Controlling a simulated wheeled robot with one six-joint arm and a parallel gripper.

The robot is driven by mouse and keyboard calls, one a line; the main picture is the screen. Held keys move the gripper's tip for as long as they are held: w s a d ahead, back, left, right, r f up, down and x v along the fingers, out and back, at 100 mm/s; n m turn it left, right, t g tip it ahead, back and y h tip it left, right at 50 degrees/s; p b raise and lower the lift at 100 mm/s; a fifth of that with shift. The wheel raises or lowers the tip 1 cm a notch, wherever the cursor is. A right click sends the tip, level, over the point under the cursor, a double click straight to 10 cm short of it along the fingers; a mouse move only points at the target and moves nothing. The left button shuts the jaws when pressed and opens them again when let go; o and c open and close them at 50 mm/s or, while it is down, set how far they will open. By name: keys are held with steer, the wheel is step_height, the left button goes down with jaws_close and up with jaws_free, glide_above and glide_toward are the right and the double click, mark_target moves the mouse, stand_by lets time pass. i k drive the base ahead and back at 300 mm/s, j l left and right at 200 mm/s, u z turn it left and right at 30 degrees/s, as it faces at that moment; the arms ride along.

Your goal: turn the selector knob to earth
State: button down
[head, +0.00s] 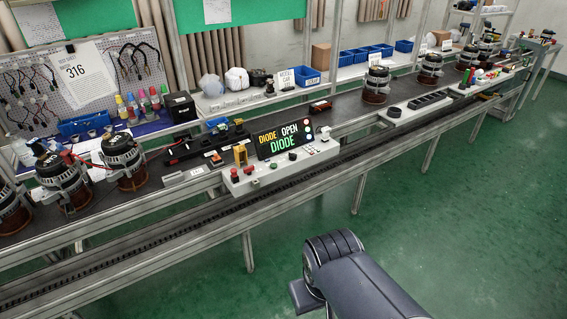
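A light grey control box (285,175) sits at the front edge of the line, left of the picture's middle. A dark round knob (292,156) is on its sloped top, and I take it for the selector knob. It is too small to read its pointer or any labels. A black display (281,139) stands behind it and reads "DIODE OPEN" in yellow and white, with "DIODE" in green below. My arm shows at the bottom right, well in front of the box and apart from it. My gripper is not in view.
Red buttons (234,173) and a green button (273,166) share the box top. A yellow part (240,154) stands at its left. Several alternators (122,161) stand along the line. A rail (200,222) runs along the front. The green floor (450,215) before it is clear.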

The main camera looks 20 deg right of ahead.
mark_target(292, 157)
steer(key=i+l+u, duration=0.35)
steer(key=i+l, duration=1.1)
steer(key=i, duration=0.05)
